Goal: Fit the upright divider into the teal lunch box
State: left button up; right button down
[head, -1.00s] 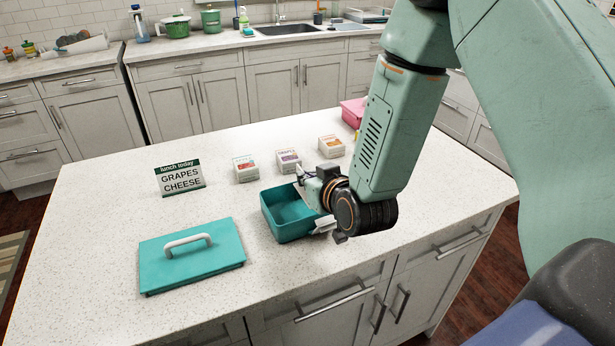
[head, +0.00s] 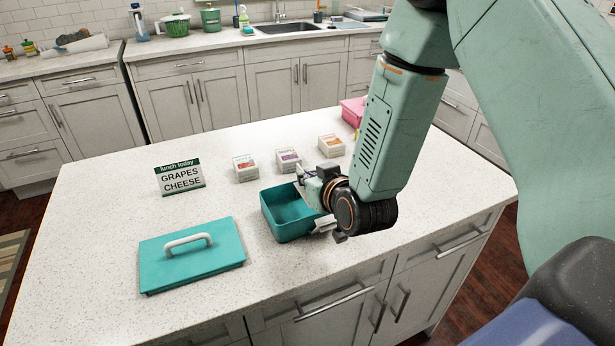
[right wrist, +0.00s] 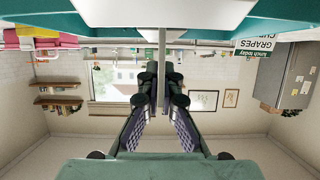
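The teal lunch box (head: 285,225) stands open on the white counter, left of my right gripper. My right gripper (right wrist: 162,88) is shut on a thin upright fin of the white divider (right wrist: 162,45). In the right wrist view, which is upside down, the divider's broad white part fills the top middle, with teal box surfaces on both sides. In the head view the gripper hangs low at the box's right side and hides most of the divider; whether the divider touches the box floor cannot be told. My left gripper is not in view.
A teal lid (head: 190,258) with a white handle lies left of the box. A lunch sign (head: 180,177) and three small labelled cartons, one of them with an orange label (head: 331,146), stand behind. A pink container (head: 352,110) sits behind my arm. The front left counter is clear.

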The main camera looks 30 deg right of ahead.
jog(key=shift+f+b, duration=1.95)
jog(key=shift+f, duration=0.5)
jog(key=shift+r, duration=0.15)
dwell(0.3)
jog(key=shift+r+p, duration=2)
dwell(1.0)
jog(key=shift+f+b, duration=1.3)
jog(key=shift+f, duration=0.7)
